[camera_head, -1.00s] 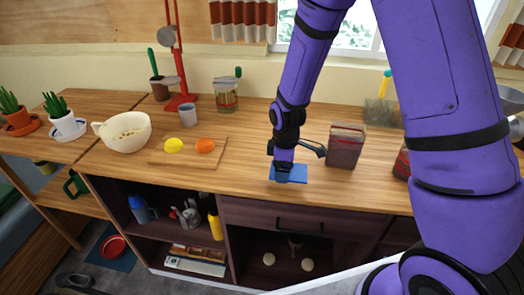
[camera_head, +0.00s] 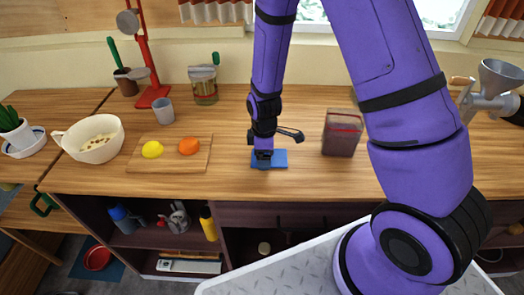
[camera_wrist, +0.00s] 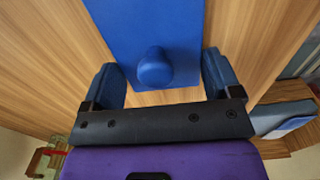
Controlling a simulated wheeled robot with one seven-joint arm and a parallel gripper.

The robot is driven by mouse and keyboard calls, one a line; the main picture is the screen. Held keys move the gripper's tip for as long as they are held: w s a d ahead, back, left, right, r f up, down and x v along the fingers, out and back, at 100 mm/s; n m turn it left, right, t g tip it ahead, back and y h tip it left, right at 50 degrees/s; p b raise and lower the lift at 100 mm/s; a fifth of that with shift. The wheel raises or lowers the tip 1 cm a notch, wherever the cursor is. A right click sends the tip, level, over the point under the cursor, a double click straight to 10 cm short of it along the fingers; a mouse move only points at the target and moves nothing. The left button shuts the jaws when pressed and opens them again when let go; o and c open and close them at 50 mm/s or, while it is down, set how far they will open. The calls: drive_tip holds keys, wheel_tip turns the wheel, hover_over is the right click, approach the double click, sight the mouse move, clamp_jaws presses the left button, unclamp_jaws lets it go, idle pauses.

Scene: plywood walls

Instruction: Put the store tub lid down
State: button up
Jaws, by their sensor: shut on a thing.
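The store tub lid is a flat blue rectangle (camera_head: 280,158) with a round knob, at the counter's middle, between the cutting board and a dark red box-shaped tub. In the wrist view the blue lid (camera_wrist: 155,25) fills the top middle, its knob between my fingers. My gripper (camera_head: 263,156) points down at the lid and is shut on it; the wrist view shows my gripper (camera_wrist: 160,75) with a finger on each side of the knob. The lid looks level and at or very near the counter top; I cannot tell whether it touches. My gripper hides the lid's left part.
The dark red tub (camera_head: 342,135) stands close to the right of the lid. A cutting board (camera_head: 150,163) with yellow and orange pieces lies to the left, beside a cream bowl (camera_head: 93,150). A grey cup (camera_head: 162,110) and a jar (camera_head: 204,86) stand behind.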

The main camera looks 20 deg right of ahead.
drive_tip(key=o, duration=0.7)
drive_tip(key=shift+f, duration=0.1)
wheel_tip(320, 180, up, 13)
wheel_tip(320, 180, up, 9)
drive_tip(key=m+t, duration=0.1)
drive_tip(key=m, duration=0.2)
hover_over(274, 161)
drive_tip(key=s+d+r+m+t, duration=0.1)
drive_tip(key=s+d+r+m, duration=0.1)
drive_tip(key=s+r, duration=0.3)
drive_tip(key=s+d+r+m+t, duration=0.1)
drive_tip(key=s+d+r+m, duration=0.1)
drive_tip(key=s+r+m, duration=0.3)
drive_tip(key=s+d+r+m+t, duration=0.2)
drive_tip(key=s+r+m, duration=0.1)
drive_tip(key=s+r, duration=0.4)
drive_tip(key=shift+s+d+m, duration=0.1)
drive_tip(key=shift+s+m, duration=0.2)
drive_tip(key=shift+s, duration=0.75)
